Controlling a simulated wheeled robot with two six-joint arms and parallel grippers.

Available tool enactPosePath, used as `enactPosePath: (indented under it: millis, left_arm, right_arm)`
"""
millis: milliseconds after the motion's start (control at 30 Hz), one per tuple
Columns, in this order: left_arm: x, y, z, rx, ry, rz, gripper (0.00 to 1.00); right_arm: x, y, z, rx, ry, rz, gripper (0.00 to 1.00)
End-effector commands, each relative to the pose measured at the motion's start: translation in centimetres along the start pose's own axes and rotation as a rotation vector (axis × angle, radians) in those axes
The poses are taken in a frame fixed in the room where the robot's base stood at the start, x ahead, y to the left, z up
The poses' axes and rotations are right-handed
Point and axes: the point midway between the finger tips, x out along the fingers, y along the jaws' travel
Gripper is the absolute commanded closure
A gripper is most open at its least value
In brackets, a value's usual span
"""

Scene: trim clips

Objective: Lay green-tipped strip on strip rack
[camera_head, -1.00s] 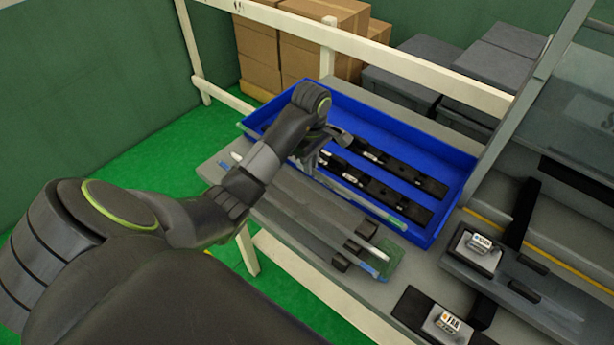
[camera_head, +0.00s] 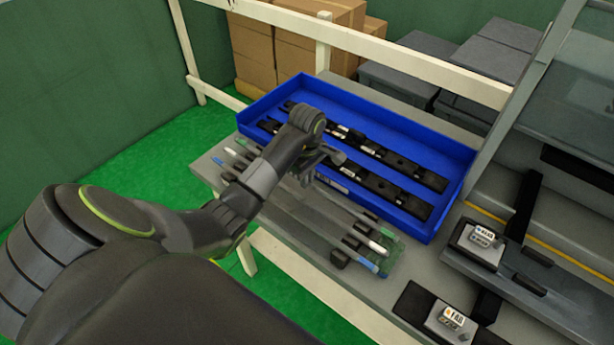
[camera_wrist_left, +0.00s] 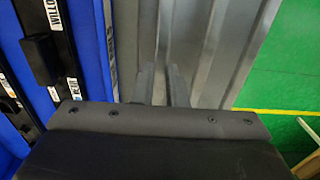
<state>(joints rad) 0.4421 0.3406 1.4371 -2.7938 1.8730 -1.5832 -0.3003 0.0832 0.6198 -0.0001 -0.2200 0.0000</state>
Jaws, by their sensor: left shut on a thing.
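My left gripper (camera_head: 322,168) is over the near long side of the blue tray, pointing down. It is shut on the green-tipped strip (camera_head: 385,229), a long clear strip whose greenish right end shows beside the tray; the gripper hides part of its length. The strip rack (camera_head: 341,259) is on the grey bench in front of the tray. A white-tipped strip (camera_head: 376,247) and a blue-tipped strip (camera_head: 366,265) lie on it. The held strip runs along the rack's tray side; I cannot tell whether it touches the rack. The fingers also show in the left wrist view (camera_wrist_left: 163,84). My right gripper is not in view.
The blue tray (camera_head: 437,146) holds dark labelled bars (camera_head: 397,189). At right are dark fixtures with small labelled blocks (camera_head: 480,240). A white rail (camera_head: 400,65) and boxes stand behind. The bench's left edge drops to the green floor.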

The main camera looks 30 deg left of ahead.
Motion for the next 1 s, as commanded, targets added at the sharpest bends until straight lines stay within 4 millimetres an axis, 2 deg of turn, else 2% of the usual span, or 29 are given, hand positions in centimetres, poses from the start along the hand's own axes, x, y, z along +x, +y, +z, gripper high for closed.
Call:
enactPosePath:
  millis: [67,100,233,633,667,800,900,1000]
  left_arm:
    - [0.4,0.0,0.0,0.000,0.000,0.000,1.00]
    - [0.2,0.0,0.0,0.000,0.000,0.001,0.84]
    - [0.2,0.0,0.0,0.000,0.000,0.000,0.67]
    - [-0.3,0.0,0.0,0.000,0.000,0.000,0.66]
    - [-0.4,0.1,-0.1,0.000,0.001,0.003,0.66]
    - [-2.5,0.1,-0.1,0.001,0.003,0.006,0.66]
    - [-5.7,0.1,-0.1,0.000,0.002,0.006,0.66]
    - [-7.0,0.0,0.0,-0.001,0.000,0.000,0.66]
  right_arm:
    - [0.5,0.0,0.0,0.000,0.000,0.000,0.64]
    - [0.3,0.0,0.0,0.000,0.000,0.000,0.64]
    - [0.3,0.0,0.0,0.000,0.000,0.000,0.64]
    - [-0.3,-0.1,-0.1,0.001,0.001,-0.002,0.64]
    - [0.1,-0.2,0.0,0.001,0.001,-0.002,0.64]
    - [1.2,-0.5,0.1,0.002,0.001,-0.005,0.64]
    - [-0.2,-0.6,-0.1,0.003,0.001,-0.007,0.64]
    - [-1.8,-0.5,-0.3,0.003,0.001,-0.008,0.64]
